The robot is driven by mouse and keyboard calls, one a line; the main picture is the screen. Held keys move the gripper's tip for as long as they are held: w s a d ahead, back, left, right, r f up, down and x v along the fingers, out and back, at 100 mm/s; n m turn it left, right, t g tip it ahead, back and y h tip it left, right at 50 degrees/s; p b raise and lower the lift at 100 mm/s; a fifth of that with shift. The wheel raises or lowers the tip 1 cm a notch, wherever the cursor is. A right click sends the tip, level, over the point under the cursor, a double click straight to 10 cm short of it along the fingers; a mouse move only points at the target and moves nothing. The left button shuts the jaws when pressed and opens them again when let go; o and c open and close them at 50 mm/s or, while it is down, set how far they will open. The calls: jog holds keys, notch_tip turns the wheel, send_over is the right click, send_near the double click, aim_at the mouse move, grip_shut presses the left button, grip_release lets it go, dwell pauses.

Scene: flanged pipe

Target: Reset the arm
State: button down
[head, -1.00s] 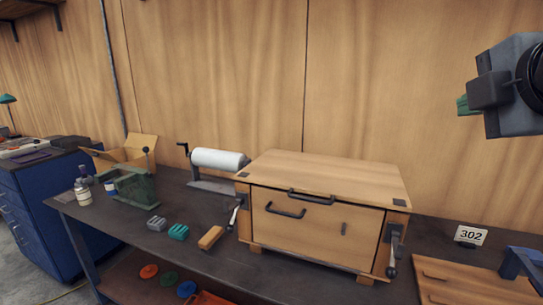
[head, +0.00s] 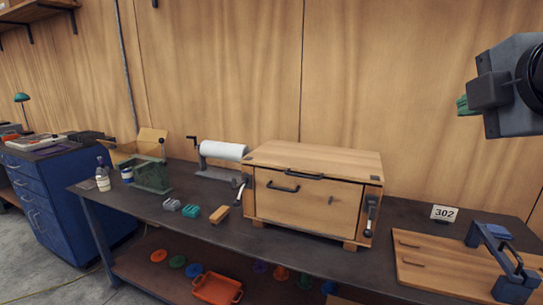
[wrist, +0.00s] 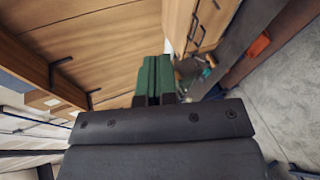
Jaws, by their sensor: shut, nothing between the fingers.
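My gripper (head: 466,104) shows at the upper right of the head view, held up in the air in front of the wood wall. Its green fingers also show in the wrist view (wrist: 153,77), side by side and closed together with nothing between them. It touches nothing that I can see. The dark arm link behind it is mine and runs out of the right edge of the head view.
A wooden box (head: 314,191) with black handles stands on the dark bench (head: 290,246). A paper roll (head: 222,150), a green holder (head: 151,176) and small blocks are to its left. A 302 sign (head: 444,213) and a wooden board (head: 440,262) are to its right.

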jog(key=w+a+f+m+g+y, duration=0.1)
jog(key=w+f+m+g, duration=0.3)
jog(key=f, duration=0.6)
jog(key=w+a+f+m+g+y, duration=0.1)
jog(key=w+f+m, duration=0.3)
jog(key=f, duration=0.7)
jog(key=s+a+f+m+g, duration=0.1)
jog(key=s+a+f+m, duration=0.1)
jog(key=f, duration=0.5)
jog(key=s+a+f+m+g, duration=0.2)
jog(key=s+a+f+m, duration=0.1)
jog(key=f, duration=0.5)
jog(key=s+a+f+m+g, duration=0.1)
jog(key=s+a+f+m, duration=0.2)
jog(key=f, duration=0.4)
jog(key=shift+f+m+g+p, duration=0.2)
jog(key=shift+m+g+p, duration=0.2)
jog(key=shift+m, duration=0.4)
